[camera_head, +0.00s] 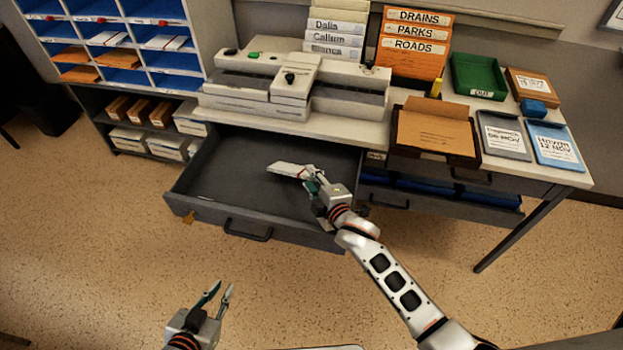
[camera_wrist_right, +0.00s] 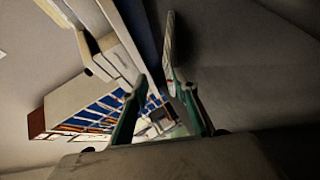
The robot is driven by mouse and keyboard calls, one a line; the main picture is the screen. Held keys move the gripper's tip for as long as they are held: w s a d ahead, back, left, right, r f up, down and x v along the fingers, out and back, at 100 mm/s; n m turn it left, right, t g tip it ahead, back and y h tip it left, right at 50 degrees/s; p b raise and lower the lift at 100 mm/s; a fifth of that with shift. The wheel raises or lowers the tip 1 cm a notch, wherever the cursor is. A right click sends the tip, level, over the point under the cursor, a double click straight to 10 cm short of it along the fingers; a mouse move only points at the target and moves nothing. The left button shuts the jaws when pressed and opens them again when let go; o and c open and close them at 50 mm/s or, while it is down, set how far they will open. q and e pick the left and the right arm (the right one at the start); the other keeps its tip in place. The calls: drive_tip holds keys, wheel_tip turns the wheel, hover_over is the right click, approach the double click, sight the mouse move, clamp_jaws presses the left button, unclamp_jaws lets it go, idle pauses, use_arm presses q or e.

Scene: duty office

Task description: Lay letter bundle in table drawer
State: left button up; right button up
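The table drawer (camera_head: 232,205) is pulled out below the desk top, and its dark floor is mostly bare. The white letter bundle (camera_head: 285,169) shows over the drawer's back right part, at the tips of my right gripper (camera_head: 308,180). In the right wrist view the bundle (camera_wrist_right: 170,50) is a thin pale strip seen edge-on. The fingers of the right gripper (camera_wrist_right: 163,90) stand apart there, with a visible gap between the bundle and the left-hand finger. Whether the bundle touches the drawer floor is unclear. My left gripper (camera_head: 221,290) is open and empty, in front of the drawer.
A grey-white machine (camera_head: 290,80) stands on the desk above the drawer. A brown box with an orange folder (camera_head: 435,130), a green tray (camera_head: 478,77) and clipboards (camera_head: 553,146) are to the right. A pigeonhole shelf (camera_head: 120,60) stands left. Open floor lies in front.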

drive_tip(key=v, duration=1.2)
idle(0.6)
drive_tip(key=s+d+r+m+g+h, duration=0.1)
drive_tip(key=s+d+m+g+h, duration=0.2)
drive_tip(key=s+d, duration=0.45)
drive_tip(key=s+d+m+g+h, duration=0.1)
drive_tip(key=s+d+m+h, duration=0.3)
drive_tip(key=d, duration=0.7)
drive_tip(key=s+d+r+m+g+h, duration=0.1)
drive_tip(key=s+d+m+g+h, duration=0.15)
drive_tip(key=s+d+m, duration=0.55)
drive_tip(key=w+a+f+t+y, duration=0.2)
drive_tip(key=a+f+y, duration=0.5)
drive_tip(key=a+f, duration=0.7)
drive_tip(key=shift+w+a+t, duration=0.2)
drive_tip(key=shift+w+t, duration=0.05)
drive_tip(key=shift+t, duration=0.6)
